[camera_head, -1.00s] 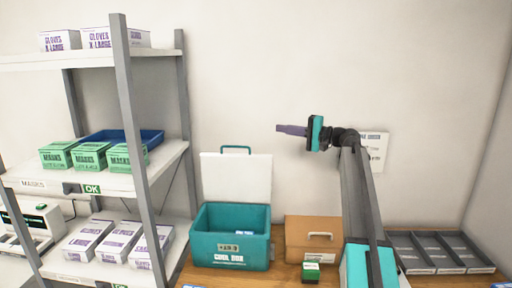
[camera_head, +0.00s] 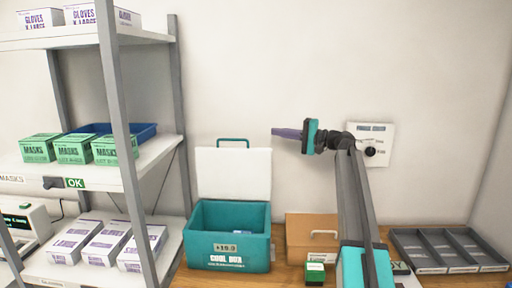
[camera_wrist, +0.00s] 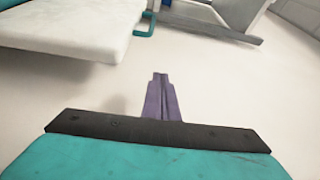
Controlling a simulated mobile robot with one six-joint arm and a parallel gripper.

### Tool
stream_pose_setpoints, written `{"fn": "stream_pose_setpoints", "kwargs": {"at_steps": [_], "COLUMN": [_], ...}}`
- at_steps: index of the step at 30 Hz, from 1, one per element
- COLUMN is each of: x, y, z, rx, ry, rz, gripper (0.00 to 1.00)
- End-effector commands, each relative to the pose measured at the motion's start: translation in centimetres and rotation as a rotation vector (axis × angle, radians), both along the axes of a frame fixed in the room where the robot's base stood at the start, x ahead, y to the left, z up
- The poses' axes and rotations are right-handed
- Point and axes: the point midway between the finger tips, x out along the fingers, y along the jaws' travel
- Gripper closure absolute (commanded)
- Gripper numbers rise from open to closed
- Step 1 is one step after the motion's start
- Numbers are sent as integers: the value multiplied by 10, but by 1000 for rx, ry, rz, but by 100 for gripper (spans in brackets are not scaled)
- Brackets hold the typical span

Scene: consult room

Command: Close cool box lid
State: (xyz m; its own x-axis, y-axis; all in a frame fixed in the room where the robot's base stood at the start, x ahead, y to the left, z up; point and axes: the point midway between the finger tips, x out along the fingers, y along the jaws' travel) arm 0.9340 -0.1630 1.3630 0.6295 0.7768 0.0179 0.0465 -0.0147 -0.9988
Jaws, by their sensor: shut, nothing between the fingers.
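The teal cool box (camera_head: 228,251) stands on the wooden counter, its front marked with its name and a small display. Its white lid (camera_head: 234,174) is open, upright at the back of the box, with a teal handle (camera_head: 232,142) on its top edge. My gripper (camera_head: 275,132) is shut and empty, raised in the air right of the lid and a little above it, its purple fingers pointing left. In the wrist view the shut fingers (camera_wrist: 160,82) show in the middle, with the lid (camera_wrist: 75,32) and handle (camera_wrist: 145,24) at the upper left, apart from them.
A tan case (camera_head: 308,240) and a small green box (camera_head: 315,272) stand right of the cool box. A grey divided tray (camera_head: 447,250) lies at the far right. A shelf (camera_head: 118,150) with boxes of masks and gloves stands left. A white panel (camera_head: 378,153) is on the wall.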

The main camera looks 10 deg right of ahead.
Motion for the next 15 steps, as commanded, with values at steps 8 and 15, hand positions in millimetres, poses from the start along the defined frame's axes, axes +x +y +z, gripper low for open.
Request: {"fn": "stream_pose_setpoints", "kwargs": {"at_steps": [8, 15], "x": [0, 0], "y": [-1, -2], "z": [-34, -35], "rx": [0, 0], "ry": [0, 0], "rz": [-1, -2], "gripper": [100, 100]}}
